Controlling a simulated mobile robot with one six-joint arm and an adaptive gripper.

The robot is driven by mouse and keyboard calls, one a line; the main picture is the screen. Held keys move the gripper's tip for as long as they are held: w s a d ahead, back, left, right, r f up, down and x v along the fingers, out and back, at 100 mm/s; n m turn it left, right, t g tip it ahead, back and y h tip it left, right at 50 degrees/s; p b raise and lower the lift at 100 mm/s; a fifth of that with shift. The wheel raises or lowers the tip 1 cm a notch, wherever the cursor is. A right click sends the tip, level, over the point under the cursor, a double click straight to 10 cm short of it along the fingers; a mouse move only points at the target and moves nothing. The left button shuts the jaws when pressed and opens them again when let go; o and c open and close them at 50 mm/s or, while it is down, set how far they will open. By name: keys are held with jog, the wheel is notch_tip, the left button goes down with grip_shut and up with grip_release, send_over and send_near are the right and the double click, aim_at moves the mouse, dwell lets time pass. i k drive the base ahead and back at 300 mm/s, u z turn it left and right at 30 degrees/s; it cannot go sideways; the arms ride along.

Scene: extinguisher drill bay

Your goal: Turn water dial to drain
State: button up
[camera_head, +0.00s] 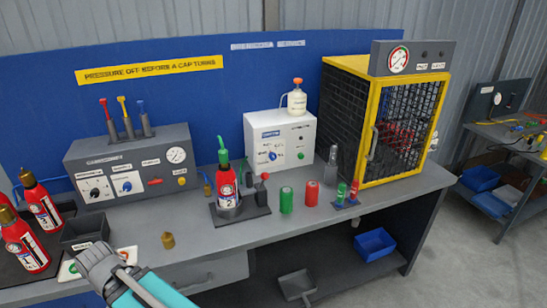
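Several dials show, and their labels are too small to read, so I cannot tell for sure which is the water dial. A blue dial (267,157) is on the front of the white box (293,127) at the back of the bench. The grey control box (108,157) at the left carries a blue-knobbed dial (127,186) and a dark-knobbed dial (95,193). My gripper (92,252) is low at the front left, over the bench's front edge and apart from all the dials. Its fingers are bunched in view, and I cannot tell whether they are open.
A red extinguisher (227,189) stands in a dark holder mid-bench. Green (286,200) and red (312,193) cylinders stand right of it. More red extinguishers (42,208) and a black bin (85,231) are at left. A yellow-framed cage (372,120) fills the right.

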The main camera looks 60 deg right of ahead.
aim_at(272, 156)
jog(key=z, duration=0.1)
jog(key=k, duration=1.1)
jog(key=z, duration=1.7)
jog(key=i, duration=1)
jog(key=z, duration=0.05)
